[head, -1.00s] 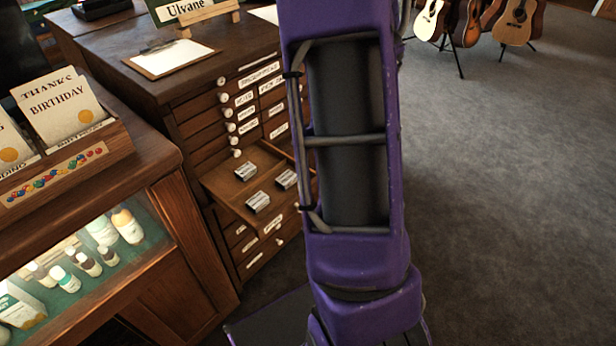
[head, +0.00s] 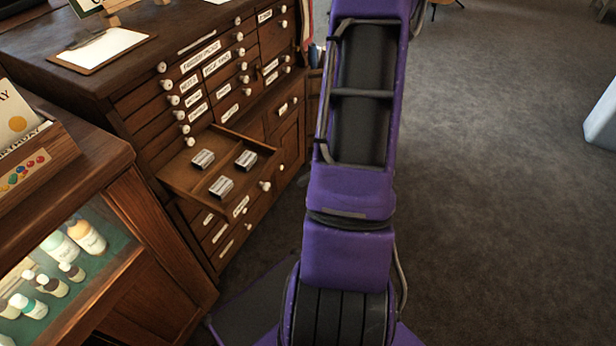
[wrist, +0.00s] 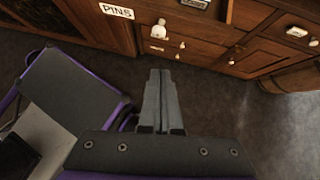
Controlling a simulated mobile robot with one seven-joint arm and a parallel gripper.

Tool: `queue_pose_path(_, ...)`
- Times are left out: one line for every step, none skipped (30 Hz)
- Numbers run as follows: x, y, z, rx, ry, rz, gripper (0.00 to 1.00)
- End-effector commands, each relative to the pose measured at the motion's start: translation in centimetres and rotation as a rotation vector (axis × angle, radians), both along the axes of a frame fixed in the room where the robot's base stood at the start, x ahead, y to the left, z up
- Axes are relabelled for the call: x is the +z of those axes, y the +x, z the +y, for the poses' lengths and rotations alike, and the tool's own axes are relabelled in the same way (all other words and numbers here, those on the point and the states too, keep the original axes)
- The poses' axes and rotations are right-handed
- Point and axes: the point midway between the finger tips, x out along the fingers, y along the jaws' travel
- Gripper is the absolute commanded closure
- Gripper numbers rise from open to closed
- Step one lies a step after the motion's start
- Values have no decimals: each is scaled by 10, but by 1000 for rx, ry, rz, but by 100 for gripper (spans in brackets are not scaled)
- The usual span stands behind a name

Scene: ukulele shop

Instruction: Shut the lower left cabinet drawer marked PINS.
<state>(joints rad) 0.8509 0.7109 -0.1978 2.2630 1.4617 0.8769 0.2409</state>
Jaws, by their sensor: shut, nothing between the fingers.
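The open drawer (head: 190,178) juts out from the dark wood cabinet (head: 130,75) in the head view, with a few small grey boxes inside and a label and white knob (head: 265,185) on its front. In the wrist view the PINS label (wrist: 117,11) is at the top left, on a wooden front, with a white knob (wrist: 158,31) to its right. My gripper (wrist: 161,72) is shut and empty, below the knob in the picture and apart from it. The head view does not show my gripper; my purple arm stands right of the drawer.
A glass display counter (head: 130,190) with lit bottles stands at the left, close to the drawer. A clipboard (head: 103,48) lies on the cabinet top. Other cabinet drawers look shut. Grey carpet (head: 500,200) is clear at the right.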

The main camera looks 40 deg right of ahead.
Motion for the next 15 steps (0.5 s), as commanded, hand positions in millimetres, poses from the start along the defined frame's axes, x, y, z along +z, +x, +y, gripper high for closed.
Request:
queue_pose_path(-12,7,6,4,4,2,100)
queue_pose_path(-17,11,8,3,3,2,100)
queue_pose_path(-24,16,11,3,3,2,100)
queue_pose_path(-28,20,13,5,3,3,100)
queue_pose_path(-33,23,15,4,2,2,100)
queue_pose_path(-39,28,18,4,2,2,100)
queue_pose_path(-43,32,20,3,1,2,100)
queue_pose_path(-47,35,22,5,2,1,100)
queue_pose_path(-45,42,25,6,-1,-1,100)
queue_pose_path(-45,46,27,6,-2,0,100)
queue_pose_path(-45,50,30,6,-2,0,100)
queue_pose_path(-46,54,32,4,-1,-1,100)
queue_pose_path(-46,57,34,4,-1,-1,100)
queue_pose_path(-46,60,35,4,-1,-1,100)
queue_pose_path(-46,63,37,4,-2,0,100)
